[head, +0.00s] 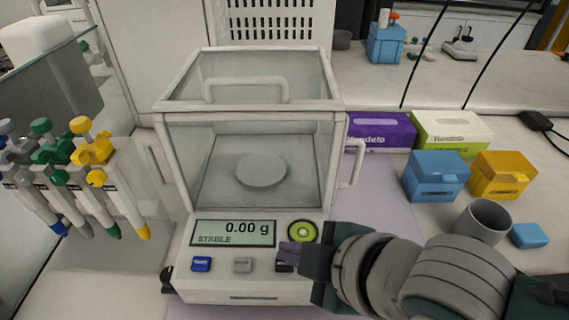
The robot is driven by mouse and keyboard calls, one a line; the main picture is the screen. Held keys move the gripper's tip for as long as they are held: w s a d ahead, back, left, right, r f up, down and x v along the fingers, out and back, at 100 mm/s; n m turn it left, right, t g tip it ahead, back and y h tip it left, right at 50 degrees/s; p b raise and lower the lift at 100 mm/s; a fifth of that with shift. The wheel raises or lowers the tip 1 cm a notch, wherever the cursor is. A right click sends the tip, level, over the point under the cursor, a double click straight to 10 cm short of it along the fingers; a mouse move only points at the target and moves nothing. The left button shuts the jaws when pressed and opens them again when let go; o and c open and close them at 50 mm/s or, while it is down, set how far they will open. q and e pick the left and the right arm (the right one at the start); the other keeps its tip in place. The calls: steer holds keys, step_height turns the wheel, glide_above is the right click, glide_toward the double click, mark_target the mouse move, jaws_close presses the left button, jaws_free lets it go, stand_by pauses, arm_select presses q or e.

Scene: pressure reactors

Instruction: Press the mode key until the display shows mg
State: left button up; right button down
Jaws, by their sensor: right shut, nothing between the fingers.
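The balance (250,290) stands in the middle with a glass draft shield around its round pan (262,170). Its display (233,233) reads 0.00 g with STABLE below. Under the display are a blue key (201,264), a grey key (242,265) and a dark key (284,267) partly hidden by my right gripper. Key labels are too small to read, so I cannot tell which is the mode key. My right gripper (290,252) is shut and empty, its tip over or at the dark key; contact cannot be told. My left gripper is not in view.
A green round level (303,231) sits right of the display. A pipette rack (120,185) stands at left. At right are purple (380,131) and green-white glove boxes (448,132), blue (435,176) and yellow boxes (502,176), and a grey cup (484,221).

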steer(key=shift+f, duration=0.1)
steer(key=shift+f+b, duration=0.35)
steer(key=shift+f, duration=0.05)
stand_by(0.3)
steer(key=shift+f+b, duration=0.3)
steer(key=shift+f, duration=0.05)
stand_by(0.4)
steer(key=shift+r, duration=0.15)
steer(key=shift+r+p, duration=0.7)
steer(key=shift+p, duration=0.2)
